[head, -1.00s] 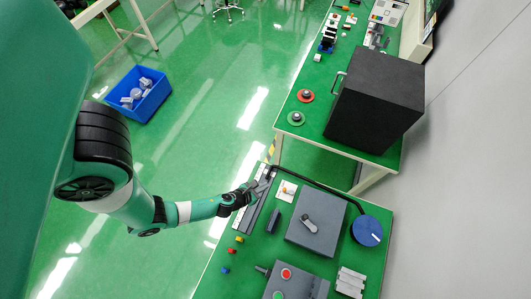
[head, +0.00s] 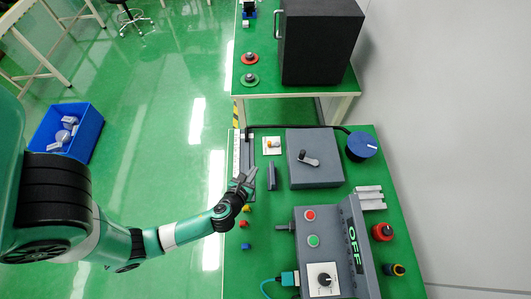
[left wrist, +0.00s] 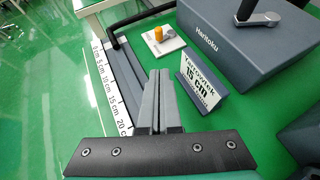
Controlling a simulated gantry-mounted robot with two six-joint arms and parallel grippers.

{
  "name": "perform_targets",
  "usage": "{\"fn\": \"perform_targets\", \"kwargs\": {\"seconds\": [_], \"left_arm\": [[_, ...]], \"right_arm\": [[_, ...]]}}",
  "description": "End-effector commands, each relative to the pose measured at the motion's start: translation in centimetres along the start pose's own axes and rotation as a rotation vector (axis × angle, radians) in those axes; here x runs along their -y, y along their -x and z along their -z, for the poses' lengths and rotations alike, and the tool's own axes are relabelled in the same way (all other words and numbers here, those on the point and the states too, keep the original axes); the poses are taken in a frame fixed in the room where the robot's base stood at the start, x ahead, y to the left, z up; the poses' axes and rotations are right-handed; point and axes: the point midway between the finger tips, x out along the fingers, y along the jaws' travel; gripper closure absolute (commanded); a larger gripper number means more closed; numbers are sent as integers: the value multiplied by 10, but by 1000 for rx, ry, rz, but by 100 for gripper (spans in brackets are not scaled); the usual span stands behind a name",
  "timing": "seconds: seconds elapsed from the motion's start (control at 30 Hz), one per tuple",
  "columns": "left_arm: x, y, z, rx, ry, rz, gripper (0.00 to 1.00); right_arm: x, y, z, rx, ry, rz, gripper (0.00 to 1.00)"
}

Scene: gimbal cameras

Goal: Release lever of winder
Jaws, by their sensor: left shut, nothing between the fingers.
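A grey box (head: 313,172) marked "Haritoku" stands on the green table, with a grey lever (head: 309,159) on a dark pivot on its top; I take it for the winder. In the left wrist view the lever (left wrist: 258,18) is at the upper right, cut by the frame edge. My left gripper (head: 250,176) is shut and empty, to the left of the box and apart from the lever. In the left wrist view its fingers (left wrist: 161,85) are together, near the ruler strip (left wrist: 108,88). My right gripper is in neither view.
A small sign (left wrist: 200,85) reading "15 cm" stands between my gripper and the box. A white plate with an orange peg (head: 271,145) lies behind.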

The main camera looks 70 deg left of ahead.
Motion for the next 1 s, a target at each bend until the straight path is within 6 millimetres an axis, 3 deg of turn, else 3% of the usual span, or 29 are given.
{"fn": "perform_targets", "kwargs": {"seconds": [0.23,0.37,0.8,1.0], "left_arm": [[0,-2,0,-1,0,-1,100],[-1,-14,1,-1,2,-4,100],[-1,-106,2,2,2,-3,100],[0,-128,-16,1,0,-1,100]], "right_arm": [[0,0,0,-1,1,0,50],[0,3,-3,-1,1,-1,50],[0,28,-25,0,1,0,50],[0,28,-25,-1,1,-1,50]]}}
